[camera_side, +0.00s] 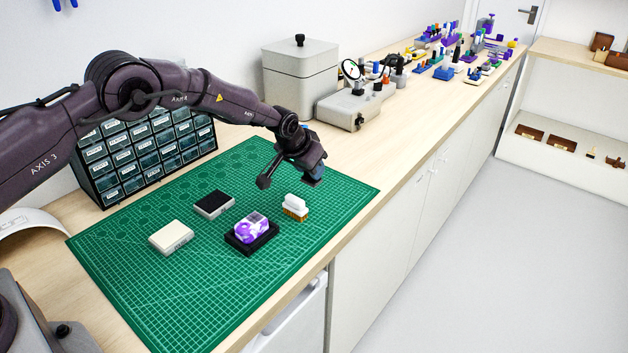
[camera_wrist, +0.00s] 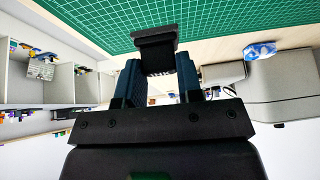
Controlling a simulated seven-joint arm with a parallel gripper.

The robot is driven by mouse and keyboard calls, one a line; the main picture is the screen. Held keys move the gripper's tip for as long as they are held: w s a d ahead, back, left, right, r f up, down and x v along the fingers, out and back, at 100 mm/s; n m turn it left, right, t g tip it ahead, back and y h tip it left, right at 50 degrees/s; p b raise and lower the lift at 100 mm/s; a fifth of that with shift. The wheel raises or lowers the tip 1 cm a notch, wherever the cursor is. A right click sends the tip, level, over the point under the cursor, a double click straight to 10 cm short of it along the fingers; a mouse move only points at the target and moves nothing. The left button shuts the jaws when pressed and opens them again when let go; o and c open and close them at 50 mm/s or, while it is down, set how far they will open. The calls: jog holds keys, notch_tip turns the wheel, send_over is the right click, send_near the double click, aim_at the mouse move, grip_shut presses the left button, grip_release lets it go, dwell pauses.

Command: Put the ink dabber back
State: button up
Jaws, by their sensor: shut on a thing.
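My gripper (camera_side: 314,176) is shut on the ink dabber and holds it above the far right part of the green cutting mat. A grey pad with a black top (camera_side: 214,204) lies on the mat below and left of the gripper. I cannot tell which place belongs to the dabber.
On the cutting mat (camera_side: 200,310) are a cream block (camera_side: 171,238), a purple-and-white earpiece mould (camera_side: 252,228) in a black tray (camera_side: 262,244), and a white brush (camera_side: 295,203). Drawers (camera_side: 150,155) and a grey lidded box (camera_side: 300,80) stand behind. The mat's front is clear.

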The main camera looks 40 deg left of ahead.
jog(key=shift+x, duration=1.2)
jog(key=shift+w+f, duration=0.2)
jog(key=shift+f, duration=1.1)
jog(key=shift+f, duration=0.15)
jog(key=o, duration=0.9)
jog(key=shift+o, duration=0.2)
jog(key=shift+s+d+r, duration=0.1)
jog(key=shift+s+r, duration=0.1)
jog(key=shift+r, duration=0.3)
jog(key=v, duration=1.1)
jog(key=shift+s+r, duration=0.1)
jog(key=shift+r, duration=0.1)
